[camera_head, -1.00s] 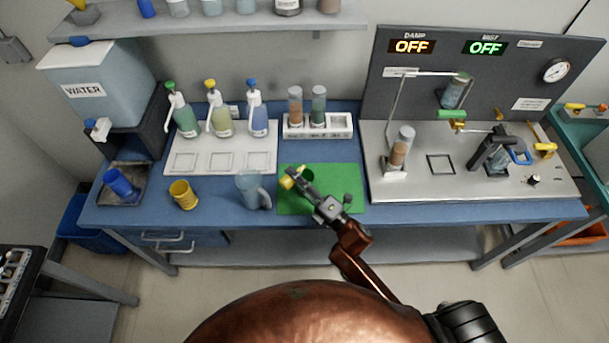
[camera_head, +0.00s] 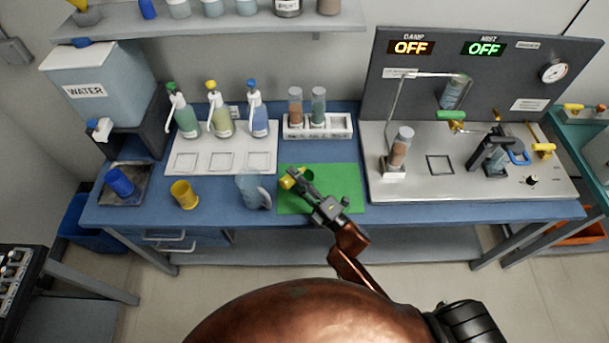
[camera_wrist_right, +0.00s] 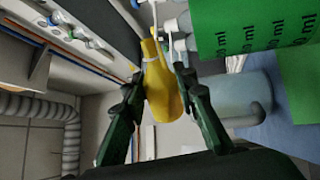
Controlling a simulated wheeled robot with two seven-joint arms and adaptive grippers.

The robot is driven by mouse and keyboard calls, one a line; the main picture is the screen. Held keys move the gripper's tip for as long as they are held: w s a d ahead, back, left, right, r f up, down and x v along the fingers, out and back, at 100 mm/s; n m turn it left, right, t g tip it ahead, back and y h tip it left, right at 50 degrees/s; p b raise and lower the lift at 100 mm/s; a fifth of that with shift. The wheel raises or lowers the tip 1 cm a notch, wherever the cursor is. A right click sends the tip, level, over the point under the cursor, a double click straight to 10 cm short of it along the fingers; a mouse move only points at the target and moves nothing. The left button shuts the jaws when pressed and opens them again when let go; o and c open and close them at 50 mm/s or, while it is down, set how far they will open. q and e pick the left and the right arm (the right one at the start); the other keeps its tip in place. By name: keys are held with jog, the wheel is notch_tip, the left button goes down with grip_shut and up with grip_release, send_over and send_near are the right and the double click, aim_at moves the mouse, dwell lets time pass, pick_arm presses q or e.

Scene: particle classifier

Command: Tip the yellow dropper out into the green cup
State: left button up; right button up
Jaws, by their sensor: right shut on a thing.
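My right gripper (camera_head: 293,179) is shut on the yellow dropper (camera_head: 287,183) over the left part of the green mat. In the right wrist view the dropper's yellow bulb (camera_wrist_right: 165,92) sits between the two fingers (camera_wrist_right: 160,84). The green cup (camera_head: 307,174) is on the mat right beside the dropper, mostly hidden by my gripper in the head view. In the right wrist view the cup (camera_wrist_right: 250,28) shows large with dark ml marks, close to the dropper's far end. I cannot tell whether the tip is over its mouth. My left gripper is not in view.
A clear pitcher (camera_head: 253,192) stands just left of the green mat (camera_head: 345,185). A yellow cup (camera_head: 184,195) is further left. A rack with two vials (camera_head: 318,128) stands behind the mat. The mat's right side is clear.

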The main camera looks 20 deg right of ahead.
jog(key=shift+w+d+r+m+h+p, duration=0.1)
jog(key=shift+r+m+h+p, duration=0.2)
jog(key=shift+m+p, duration=0.55)
jog(key=shift+d+r+m+h+p, duration=0.1)
jog(key=shift+r+m+h+p, duration=0.2)
jog(key=shift+m+p, duration=0.55)
dwell(0.9)
jog(key=shift+w+d+r+m+t+h+p, duration=0.1)
jog(key=shift+r+m+t+h+p, duration=0.15)
jog(key=shift+m+p, duration=0.65)
jog(key=shift+w+d+r+m+t+h+p, duration=0.15)
jog(key=shift+r+m+p, duration=0.2)
jog(key=shift+m+p, duration=0.55)
dwell(3.6)
